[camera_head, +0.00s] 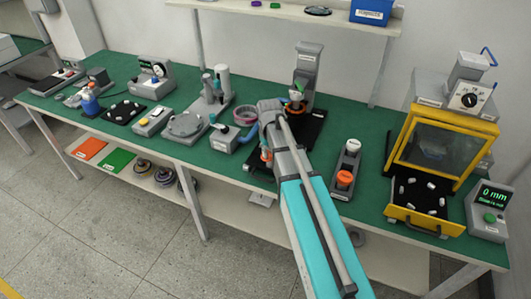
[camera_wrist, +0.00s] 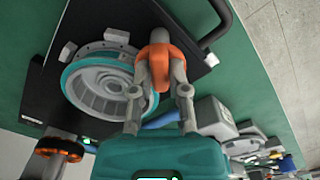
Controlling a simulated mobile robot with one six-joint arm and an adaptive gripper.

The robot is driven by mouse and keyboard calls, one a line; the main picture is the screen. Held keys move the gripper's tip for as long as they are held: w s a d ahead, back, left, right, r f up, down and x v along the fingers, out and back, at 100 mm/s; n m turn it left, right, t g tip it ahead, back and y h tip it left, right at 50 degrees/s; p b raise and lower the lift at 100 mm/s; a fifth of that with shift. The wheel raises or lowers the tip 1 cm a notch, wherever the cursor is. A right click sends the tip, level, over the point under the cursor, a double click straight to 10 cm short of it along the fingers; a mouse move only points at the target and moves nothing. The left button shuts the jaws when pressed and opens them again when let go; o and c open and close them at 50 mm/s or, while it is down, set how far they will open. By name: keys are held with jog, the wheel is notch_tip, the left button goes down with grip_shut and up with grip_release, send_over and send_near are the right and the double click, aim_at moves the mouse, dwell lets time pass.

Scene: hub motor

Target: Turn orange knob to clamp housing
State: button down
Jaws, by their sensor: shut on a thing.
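In the wrist view my gripper (camera_wrist: 159,62) is shut on an orange knob (camera_wrist: 158,50) at the edge of a black base plate (camera_wrist: 35,80). The round grey housing (camera_wrist: 103,85) with its teal ring lies on the plate, just left of the knob in that view. In the head view my gripper (camera_head: 266,154) is low at the left side of the black plate (camera_head: 310,130). My own arm hides most of the housing there.
A grey press column (camera_head: 307,65) stands behind the plate. A yellow-framed machine (camera_head: 440,150) stands at the right. Several fixtures fill the table's left.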

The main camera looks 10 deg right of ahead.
jog(key=m, duration=0.4)
jog(key=shift+s+d+m, duration=0.15)
jog(key=shift+m, duration=0.25)
jog(key=m, duration=0.4)
jog(key=shift+m, duration=0.4)
jog(key=c, duration=0.6)
grip_release()
jog(key=shift+r, duration=0.1)
